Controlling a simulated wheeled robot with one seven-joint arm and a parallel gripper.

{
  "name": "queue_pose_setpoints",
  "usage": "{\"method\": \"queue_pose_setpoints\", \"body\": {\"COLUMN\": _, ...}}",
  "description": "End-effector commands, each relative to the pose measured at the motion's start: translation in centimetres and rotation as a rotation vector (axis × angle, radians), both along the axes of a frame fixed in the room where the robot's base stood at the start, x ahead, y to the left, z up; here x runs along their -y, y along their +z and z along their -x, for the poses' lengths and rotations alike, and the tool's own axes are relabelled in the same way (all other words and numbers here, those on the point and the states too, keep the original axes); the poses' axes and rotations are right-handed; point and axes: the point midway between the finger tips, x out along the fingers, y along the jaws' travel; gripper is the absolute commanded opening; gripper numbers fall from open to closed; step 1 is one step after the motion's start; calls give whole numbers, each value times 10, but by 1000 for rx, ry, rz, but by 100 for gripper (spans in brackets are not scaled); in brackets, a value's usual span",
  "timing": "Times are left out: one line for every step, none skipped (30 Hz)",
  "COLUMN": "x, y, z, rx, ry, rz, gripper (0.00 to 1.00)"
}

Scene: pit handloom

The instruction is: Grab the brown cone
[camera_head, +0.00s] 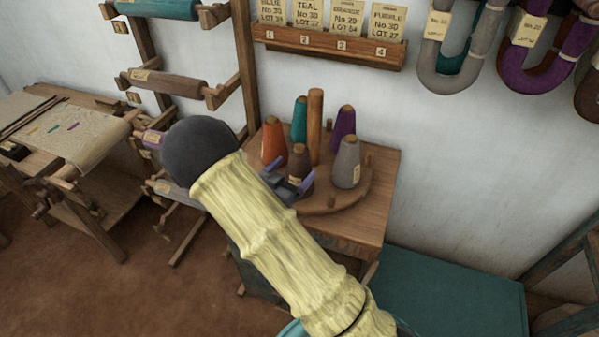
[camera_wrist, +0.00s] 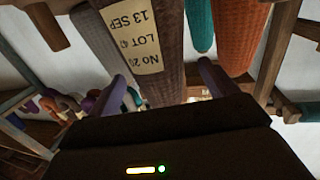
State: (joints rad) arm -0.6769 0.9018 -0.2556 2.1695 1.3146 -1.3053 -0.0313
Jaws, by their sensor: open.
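The brown cone (camera_head: 299,160) stands upright near the front of a round wooden stand on a small table. My gripper (camera_head: 290,181) is at its front, with its two purple fingers spread toward it. In the wrist view, the brown cone (camera_wrist: 174,72) looms close with a cream label, and looks upside down. The gripper's fingers (camera_wrist: 164,83) show on either side of its near end, open. I cannot tell whether either finger touches it. My arm hides part of the stand in the head view.
On the same round stand (camera_head: 322,209) are an orange cone (camera_head: 273,142), a teal cone (camera_head: 299,120), a purple cone (camera_head: 343,124) and a grey cone (camera_head: 347,163), around a wooden post (camera_head: 315,125). A wooden rack (camera_head: 246,65) stands left; a teal bench (camera_head: 450,300) is right.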

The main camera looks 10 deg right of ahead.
Motion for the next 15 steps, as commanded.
{"method": "queue_pose_setpoints", "body": {"x": 0, "y": 0, "z": 0, "rx": 0, "ry": 0, "rz": 0, "gripper": 85}}
{"method": "queue_pose_setpoints", "body": {"x": 0, "y": 0, "z": 0, "rx": 0, "ry": 0, "rz": 0, "gripper": 85}}
{"method": "queue_pose_setpoints", "body": {"x": 0, "y": 0, "z": 0, "rx": 0, "ry": 0, "rz": 0, "gripper": 85}}
{"method": "queue_pose_setpoints", "body": {"x": 0, "y": 0, "z": 0, "rx": 0, "ry": 0, "rz": 0, "gripper": 85}}
{"method": "queue_pose_setpoints", "body": {"x": 0, "y": 0, "z": 0, "rx": 0, "ry": 0, "rz": 0, "gripper": 85}}
{"method": "queue_pose_setpoints", "body": {"x": 2, "y": 1, "z": -1, "rx": 0, "ry": -1, "rz": 0, "gripper": 85}}
{"method": "queue_pose_setpoints", "body": {"x": 3, "y": 1, "z": -2, "rx": 0, "ry": -2, "rz": 1, "gripper": 85}}
{"method": "queue_pose_setpoints", "body": {"x": 5, "y": 1, "z": -3, "rx": 0, "ry": -3, "rz": 2, "gripper": 85}}
{"method": "queue_pose_setpoints", "body": {"x": 9, "y": 2, "z": -6, "rx": -1, "ry": -4, "rz": 2, "gripper": 85}}
{"method": "queue_pose_setpoints", "body": {"x": 12, "y": 2, "z": -9, "rx": 0, "ry": -4, "rz": 3, "gripper": 85}}
{"method": "queue_pose_setpoints", "body": {"x": 16, "y": 2, "z": -12, "rx": -1, "ry": -4, "rz": 4, "gripper": 85}}
{"method": "queue_pose_setpoints", "body": {"x": 20, "y": 2, "z": -16, "rx": -1, "ry": -5, "rz": 4, "gripper": 85}}
{"method": "queue_pose_setpoints", "body": {"x": 24, "y": 2, "z": -19, "rx": -2, "ry": -5, "rz": 3, "gripper": 85}}
{"method": "queue_pose_setpoints", "body": {"x": 28, "y": 1, "z": -22, "rx": -1, "ry": -4, "rz": 2, "gripper": 85}}
{"method": "queue_pose_setpoints", "body": {"x": 31, "y": 0, "z": -26, "rx": 0, "ry": -4, "rz": 2, "gripper": 85}}
